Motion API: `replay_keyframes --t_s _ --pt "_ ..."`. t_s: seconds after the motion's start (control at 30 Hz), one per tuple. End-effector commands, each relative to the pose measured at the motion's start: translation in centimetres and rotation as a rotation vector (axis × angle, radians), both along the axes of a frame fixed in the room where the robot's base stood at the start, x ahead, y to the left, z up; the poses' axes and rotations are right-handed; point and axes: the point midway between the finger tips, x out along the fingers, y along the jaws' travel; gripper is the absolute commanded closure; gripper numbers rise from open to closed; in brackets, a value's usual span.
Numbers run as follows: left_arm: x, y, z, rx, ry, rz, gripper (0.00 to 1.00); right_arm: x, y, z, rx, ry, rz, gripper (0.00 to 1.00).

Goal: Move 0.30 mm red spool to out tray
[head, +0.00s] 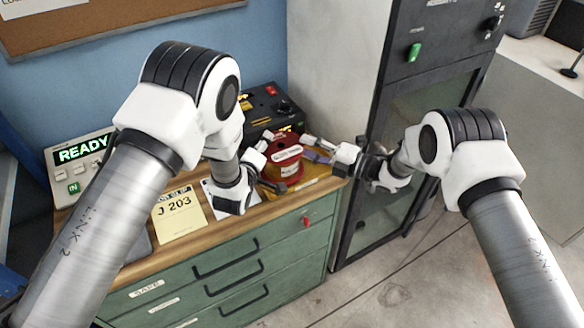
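A red spool (288,152) with white labels stands upright near the right end of the wooden bench top; its label is too small to read. My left gripper (268,166) is at the spool's left side, its two fingers spread apart, one behind and one low in front. My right gripper (309,147) is at the spool's right side with its fingers apart. Whether any finger touches the spool cannot be told. A yellow surface (297,190) shows beneath and in front of the spool. I cannot make out a tray marked out.
A box with a green READY display (84,150) stands at the left of the bench. A yellow J 203 slip (178,215) lies in front. A black instrument (262,112) stands behind the spool. A tall dark cabinet (405,110) stands right of the bench.

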Motion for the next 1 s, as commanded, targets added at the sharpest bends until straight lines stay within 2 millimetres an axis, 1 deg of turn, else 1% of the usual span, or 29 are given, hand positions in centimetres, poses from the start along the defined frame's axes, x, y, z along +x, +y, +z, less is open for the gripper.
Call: replay_keyframes --t_s 0.27,0.37,0.47,0.7,0.8,0.9,1.0 --pt "0.0 0.1 -0.1 -0.001 0.001 0.002 0.51 -0.1 0.0 -0.1 -0.001 0.004 0.000 0.65" --pt "-0.4 0.2 0.0 -0.001 0.001 0.003 0.51 0.0 -0.1 -0.1 -0.001 0.004 -0.001 0.65" --pt "-1.5 0.3 0.3 0.000 0.002 0.003 0.51 0.0 -0.1 -0.2 0.000 0.004 -0.002 0.65" --pt "-5.9 0.7 1.1 0.002 0.005 0.001 0.51 0.0 -0.1 -0.2 0.000 0.004 -0.003 0.65" --pt "-7.1 0.9 1.3 0.001 0.005 0.002 0.51 0.0 -0.2 -0.2 0.000 0.004 -0.003 0.65" --pt "-7.7 0.9 1.5 0.001 0.003 0.001 0.51 -0.1 -0.4 -0.2 -0.001 0.006 -0.004 0.65" --pt "-7.8 0.9 1.5 0.001 0.003 0.001 0.51 -0.4 -1.3 -0.2 -0.002 0.006 -0.005 0.65"
